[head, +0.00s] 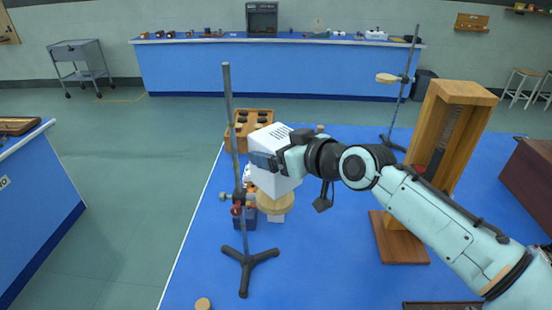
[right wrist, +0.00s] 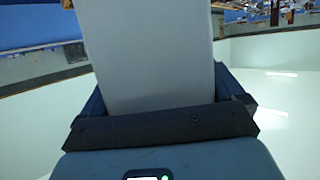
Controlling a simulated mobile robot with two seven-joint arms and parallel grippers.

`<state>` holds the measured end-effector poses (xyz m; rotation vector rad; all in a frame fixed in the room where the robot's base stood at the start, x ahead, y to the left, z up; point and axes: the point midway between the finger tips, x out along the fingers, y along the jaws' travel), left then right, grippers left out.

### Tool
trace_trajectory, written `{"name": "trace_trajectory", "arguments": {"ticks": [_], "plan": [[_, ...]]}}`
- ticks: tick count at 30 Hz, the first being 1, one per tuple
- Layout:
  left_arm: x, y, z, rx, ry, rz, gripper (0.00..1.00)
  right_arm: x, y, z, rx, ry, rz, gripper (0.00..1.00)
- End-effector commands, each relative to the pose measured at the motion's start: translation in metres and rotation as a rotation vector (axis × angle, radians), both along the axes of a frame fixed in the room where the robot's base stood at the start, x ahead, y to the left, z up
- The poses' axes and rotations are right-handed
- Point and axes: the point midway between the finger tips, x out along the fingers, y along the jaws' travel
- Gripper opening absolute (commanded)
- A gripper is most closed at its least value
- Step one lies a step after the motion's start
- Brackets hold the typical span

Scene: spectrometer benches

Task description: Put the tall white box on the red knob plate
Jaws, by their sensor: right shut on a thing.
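The tall white box (head: 277,182) is upright, with dark slots on its upper face. My right gripper (head: 272,158) is shut on it near its top. In the right wrist view the box (right wrist: 150,55) stands between the two dark fingers. A round wooden plate (head: 276,205) is clamped to a grey rod stand with a red knob (head: 237,210). The box's lower end overlaps the plate's back part in the head view. I cannot tell whether they touch. My left gripper is out of view.
A second rod stand (head: 405,80) with a round plate is farther back. A tall wooden frame (head: 462,92) stands right of the box, behind my arm. A wooden rack (head: 242,128) and small items lie behind the near stand. Blue bench surface is clear at front centre.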

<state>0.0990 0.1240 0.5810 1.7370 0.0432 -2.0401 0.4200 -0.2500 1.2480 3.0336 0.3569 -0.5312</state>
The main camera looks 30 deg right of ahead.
Motion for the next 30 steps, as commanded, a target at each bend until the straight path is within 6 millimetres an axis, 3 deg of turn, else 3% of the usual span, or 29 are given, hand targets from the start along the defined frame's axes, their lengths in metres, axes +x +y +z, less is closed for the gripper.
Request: {"name": "trace_trajectory", "arguments": {"ticks": [2,8,20,21,30], "plan": [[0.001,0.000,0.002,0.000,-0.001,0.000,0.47,0.008,0.003,-0.002,0.000,-0.002,0.001,0.38],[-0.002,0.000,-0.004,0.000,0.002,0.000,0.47,0.006,0.003,-0.032,0.000,-0.001,0.002,0.38],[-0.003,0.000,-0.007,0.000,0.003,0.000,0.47,0.006,0.002,-0.036,0.000,-0.003,0.001,0.38],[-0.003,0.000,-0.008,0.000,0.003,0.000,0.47,0.006,0.002,-0.039,-0.001,0.001,0.001,0.98],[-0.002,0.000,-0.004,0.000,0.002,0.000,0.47,0.006,0.002,-0.035,0.000,0.001,0.002,1.00]]}}
